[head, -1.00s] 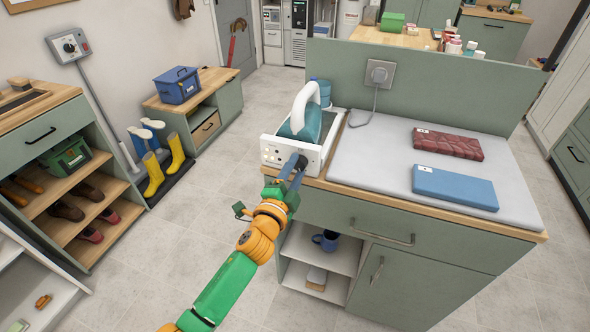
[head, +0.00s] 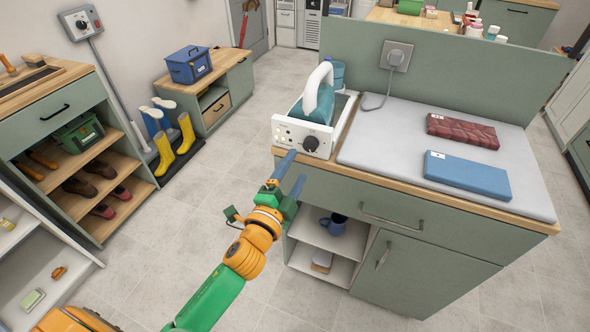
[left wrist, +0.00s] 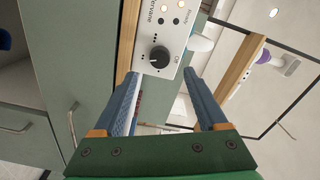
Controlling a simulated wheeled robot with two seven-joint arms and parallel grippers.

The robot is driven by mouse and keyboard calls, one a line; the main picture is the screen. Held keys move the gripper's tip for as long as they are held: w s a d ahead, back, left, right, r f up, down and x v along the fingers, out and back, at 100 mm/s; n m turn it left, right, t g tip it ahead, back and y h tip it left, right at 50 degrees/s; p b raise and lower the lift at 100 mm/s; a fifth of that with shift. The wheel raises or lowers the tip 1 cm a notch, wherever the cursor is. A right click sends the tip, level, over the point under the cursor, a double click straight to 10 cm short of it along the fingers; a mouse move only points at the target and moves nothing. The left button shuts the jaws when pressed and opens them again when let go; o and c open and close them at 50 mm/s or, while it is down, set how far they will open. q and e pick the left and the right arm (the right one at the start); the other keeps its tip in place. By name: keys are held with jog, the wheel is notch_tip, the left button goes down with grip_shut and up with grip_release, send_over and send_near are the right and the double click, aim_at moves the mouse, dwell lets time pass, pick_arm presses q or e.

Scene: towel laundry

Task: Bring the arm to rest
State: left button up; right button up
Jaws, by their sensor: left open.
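My left gripper (head: 291,172) is open and empty, with its two blue fingers apart. It is in front of and a little below the white appliance (head: 304,136) with a black knob (head: 310,144), clear of it. In the left wrist view the knob (left wrist: 160,56) and lit indicator dots show just beyond the open fingers (left wrist: 165,115). My right gripper is not in view.
A grey mat (head: 385,130) on the counter holds a folded red towel (head: 462,131) and a folded blue towel (head: 467,175). A blue mug (head: 333,225) sits on the open shelf below. Yellow boots (head: 187,134) and a shoe shelf (head: 92,175) stand at left. The floor between is free.

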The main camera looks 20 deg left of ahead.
pick_arm(q)
jog(key=shift+w, duration=0.1)
jog(key=s+a+f+n+g, duration=0.1)
jog(key=s+f+n+g, duration=0.25)
jog(key=f, duration=1.05)
jog(key=s+a+f+n+g, duration=0.15)
jog(key=s+f+g, duration=0.3)
jog(key=f, duration=0.85)
jog(key=s+f+n+g, duration=0.2)
jog(key=s+f, duration=0.3)
jog(key=s, duration=0.5)
jog(key=s+f+n+g, duration=0.2)
jog(key=s+f+g, duration=0.2)
jog(key=s, duration=0.6)
jog(key=s+f+n+g, duration=0.3)
jog(key=s+f, duration=0.5)
jog(key=s, duration=0.2)
jog(key=shift+s+a+y, duration=0.2)
jog(key=shift+a+y, duration=0.05)
jog(key=shift+y, duration=0.05)
